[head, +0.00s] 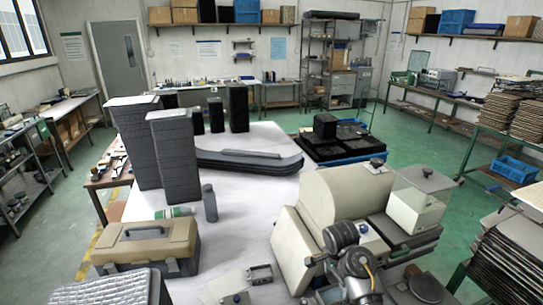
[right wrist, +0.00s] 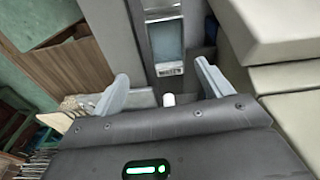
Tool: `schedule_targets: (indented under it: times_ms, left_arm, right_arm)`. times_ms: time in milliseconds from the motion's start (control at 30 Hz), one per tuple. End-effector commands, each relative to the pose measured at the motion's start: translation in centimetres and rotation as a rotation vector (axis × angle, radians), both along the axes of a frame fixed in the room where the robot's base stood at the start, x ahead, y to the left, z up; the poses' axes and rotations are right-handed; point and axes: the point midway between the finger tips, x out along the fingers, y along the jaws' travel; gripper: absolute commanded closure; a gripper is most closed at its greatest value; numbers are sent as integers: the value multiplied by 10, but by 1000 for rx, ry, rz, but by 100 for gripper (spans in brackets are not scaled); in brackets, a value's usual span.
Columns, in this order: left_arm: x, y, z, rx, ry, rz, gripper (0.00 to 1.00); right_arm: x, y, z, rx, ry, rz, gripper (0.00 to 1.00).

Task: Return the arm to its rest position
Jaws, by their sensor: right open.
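My right arm (head: 357,268) comes up from the bottom edge of the head view, in front of a beige machine (head: 335,205). Its fingertips are not clear there. In the right wrist view my right gripper (right wrist: 163,88) has its two fingers spread wide with nothing between them. Beige and grey machine surfaces lie close beyond and to the right of the fingers. My left gripper does not show in either view.
The white table (head: 245,215) bears tall grey panel stacks (head: 175,155), curved black panels (head: 245,162), a grey bottle (head: 209,203) and a tan toolbox (head: 148,245). Black trays (head: 340,143) stand behind. Green floor is open beyond the table at right.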

Motion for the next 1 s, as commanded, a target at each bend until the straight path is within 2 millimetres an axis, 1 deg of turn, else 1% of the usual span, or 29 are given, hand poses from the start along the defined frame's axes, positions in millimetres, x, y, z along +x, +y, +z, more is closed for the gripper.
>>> schedule_targets:
  times_ms: [33, 67, 100, 167, 200, 267, 300, 400, 500, 700, 800, 1000]
  left_arm:
    - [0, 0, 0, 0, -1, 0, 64]
    - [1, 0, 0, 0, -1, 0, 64]
    - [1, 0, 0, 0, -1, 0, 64]
    - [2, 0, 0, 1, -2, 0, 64]
    - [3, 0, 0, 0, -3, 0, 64]
    - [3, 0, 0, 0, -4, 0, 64]
    - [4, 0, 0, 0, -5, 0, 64]
    - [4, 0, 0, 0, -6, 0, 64]
    - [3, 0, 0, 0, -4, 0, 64]
    - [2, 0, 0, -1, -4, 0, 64]
    - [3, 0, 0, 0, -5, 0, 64]
    - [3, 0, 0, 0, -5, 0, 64]
  right_arm:
    - [-18, -2, -17, 1, 3, 60, 22]
    - [-30, -3, -26, 2, 0, 111, 22]
    - [-48, -4, -37, 3, -6, 188, 22]
    - [-79, -6, -54, 1, -19, 320, 22]
    - [-102, -8, -63, -4, -29, 417, 22]
    - [-136, -8, -72, -12, -45, 563, 22]
    - [-157, -9, -76, -20, -57, 652, 22]
    - [-199, -9, -77, -41, -80, 839, 22]
    - [-231, -9, -74, -59, -96, 978, 22]
    - [-279, -8, -62, -95, -122, 1190, 22]
    - [-298, -7, -54, -111, -133, 1276, 22]
    - [-330, -6, -37, -143, -152, 1425, 22]
